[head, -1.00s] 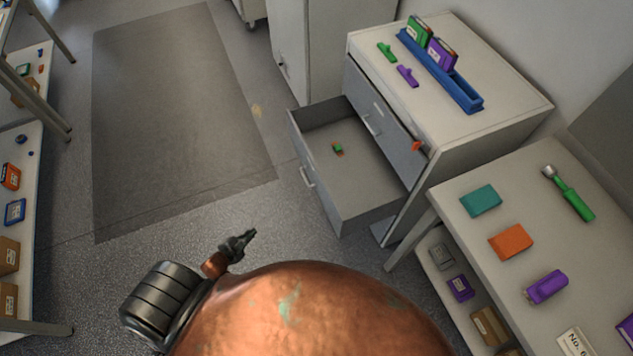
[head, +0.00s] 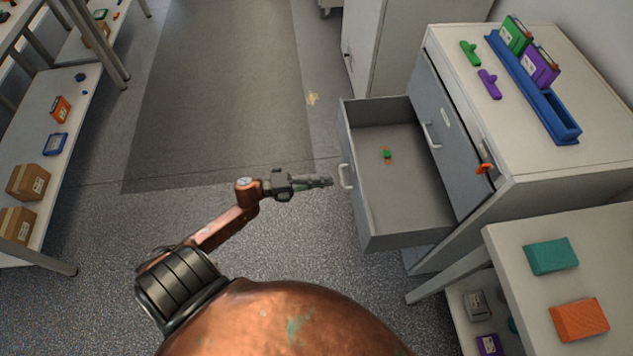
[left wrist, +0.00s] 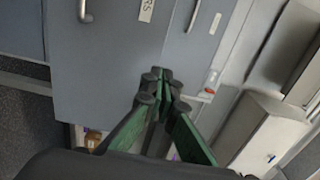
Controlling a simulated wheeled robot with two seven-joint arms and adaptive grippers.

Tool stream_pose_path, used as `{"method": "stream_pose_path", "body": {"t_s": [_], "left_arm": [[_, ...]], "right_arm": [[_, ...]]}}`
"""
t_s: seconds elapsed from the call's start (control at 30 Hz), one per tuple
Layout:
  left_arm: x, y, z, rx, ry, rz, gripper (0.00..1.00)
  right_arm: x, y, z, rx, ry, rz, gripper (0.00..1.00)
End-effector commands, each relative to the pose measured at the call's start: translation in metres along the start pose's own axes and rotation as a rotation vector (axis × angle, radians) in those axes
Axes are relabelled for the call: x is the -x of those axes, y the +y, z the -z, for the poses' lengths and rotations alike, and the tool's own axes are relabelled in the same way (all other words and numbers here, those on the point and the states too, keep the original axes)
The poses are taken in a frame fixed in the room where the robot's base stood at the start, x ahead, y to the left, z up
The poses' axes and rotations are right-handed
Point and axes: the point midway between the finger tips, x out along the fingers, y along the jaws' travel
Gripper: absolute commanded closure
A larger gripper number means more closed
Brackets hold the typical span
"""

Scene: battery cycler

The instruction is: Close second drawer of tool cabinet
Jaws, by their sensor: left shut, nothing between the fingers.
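The tool cabinet (head: 550,190) stands at the right in the head view. Its second drawer (head: 408,240) is pulled out to the left, with a small green and orange item (head: 387,155) inside. The drawer front (head: 352,190) has a pale handle (head: 346,176). My left gripper (head: 328,182) is shut and empty, just left of the drawer front near the handle; I cannot tell whether it touches. In the left wrist view the shut fingers (left wrist: 160,82) point at a grey front panel (left wrist: 105,75). My right gripper is not in view.
A blue rack (head: 535,90) with green and purple boxes sits on the cabinet top. A table (head: 515,285) with teal and orange blocks stands at the front right. Shelves (head: 50,185) line the left. The floor left of the drawer is clear.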

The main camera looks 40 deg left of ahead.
Motion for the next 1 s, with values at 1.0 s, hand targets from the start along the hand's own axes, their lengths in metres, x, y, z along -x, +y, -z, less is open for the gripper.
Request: {"method": "stream_pose_path", "body": {"t_s": [1.0], "left_arm": [[-0.080, 0.001, -0.001, 0.002, -0.005, -0.001, 1.00]], "right_arm": [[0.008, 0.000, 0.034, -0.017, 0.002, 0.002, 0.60]]}}
